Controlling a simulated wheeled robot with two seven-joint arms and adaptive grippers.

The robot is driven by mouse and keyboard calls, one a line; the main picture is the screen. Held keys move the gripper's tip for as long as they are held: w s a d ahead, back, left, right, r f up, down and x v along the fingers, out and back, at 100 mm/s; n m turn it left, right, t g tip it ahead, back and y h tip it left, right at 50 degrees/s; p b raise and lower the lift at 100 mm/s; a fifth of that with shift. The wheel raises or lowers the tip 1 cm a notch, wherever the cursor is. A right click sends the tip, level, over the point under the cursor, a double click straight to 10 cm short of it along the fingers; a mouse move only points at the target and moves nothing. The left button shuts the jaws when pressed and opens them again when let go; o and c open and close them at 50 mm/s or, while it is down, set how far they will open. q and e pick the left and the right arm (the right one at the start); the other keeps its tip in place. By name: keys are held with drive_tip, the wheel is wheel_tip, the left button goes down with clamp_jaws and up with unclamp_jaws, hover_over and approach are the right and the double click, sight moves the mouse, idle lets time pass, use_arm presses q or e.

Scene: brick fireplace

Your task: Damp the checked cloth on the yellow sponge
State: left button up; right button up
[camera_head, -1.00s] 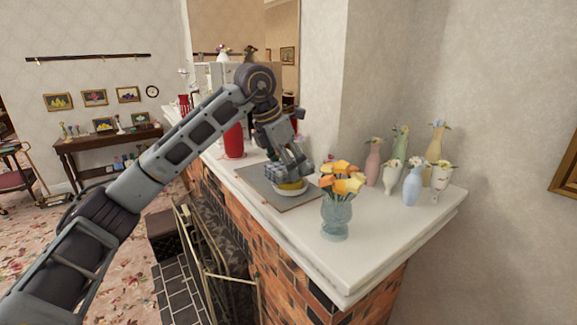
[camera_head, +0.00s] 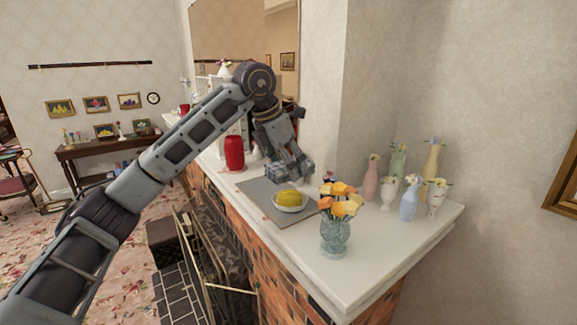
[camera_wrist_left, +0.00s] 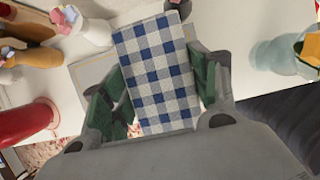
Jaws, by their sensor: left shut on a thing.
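The yellow sponge (camera_head: 290,198) sits in a small white dish (camera_head: 291,209) on a grey mat (camera_head: 257,189) on the mantel. My left gripper (camera_head: 292,169) is above and just behind the sponge, apart from it. It is shut on the blue-and-white checked cloth (camera_wrist_left: 156,75), which fills the middle of the left wrist view between the green-padded fingers (camera_wrist_left: 158,95). The sponge is hidden in the left wrist view. My right gripper is not in view.
A glass vase of orange flowers (camera_head: 335,237) stands close in front of the dish to the right. Several pastel vases (camera_head: 409,202) stand at the right by the wall. A red jar (camera_head: 234,153) stands left of the mat. The mantel's front right (camera_head: 385,240) is clear.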

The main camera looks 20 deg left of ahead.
use_arm(q)
drive_tip(key=shift+r+p, duration=0.3)
drive_tip(key=shift+r, duration=0.3)
drive_tip(key=shift+f, duration=0.1)
idle(0.3)
